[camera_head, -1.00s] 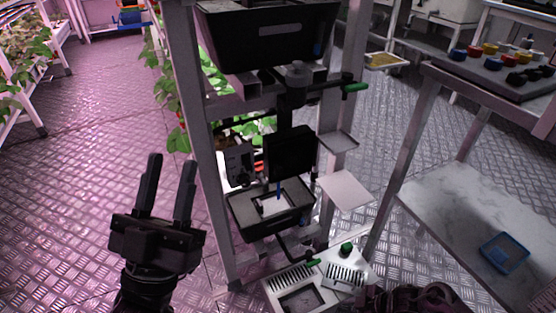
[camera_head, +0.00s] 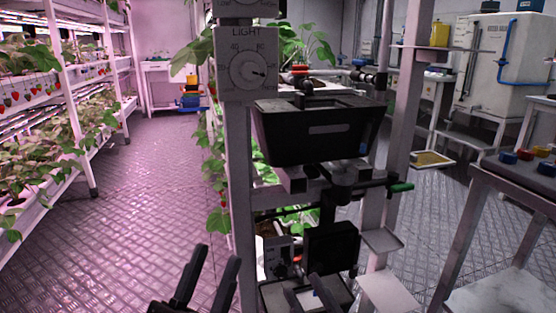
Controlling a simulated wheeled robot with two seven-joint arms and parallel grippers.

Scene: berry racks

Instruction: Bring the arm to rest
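My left gripper (camera_head: 205,275) is at the bottom, left of the rack post. Its two black fingers stand apart and point up, with nothing between them. The fingers of what appears to be my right gripper (camera_head: 307,293) show at the bottom edge, in front of a black tray (camera_head: 345,290) low on the rack. They are dark and apart, with nothing clearly held. The rest of this gripper is cut off below.
A metal rack post (camera_head: 238,170) with a light dial (camera_head: 247,70) stands ahead, bearing a black bin (camera_head: 315,135). Plant shelves (camera_head: 75,155) line the left. A table (camera_head: 520,185) is at right. The floor (camera_head: 130,190) between is clear.

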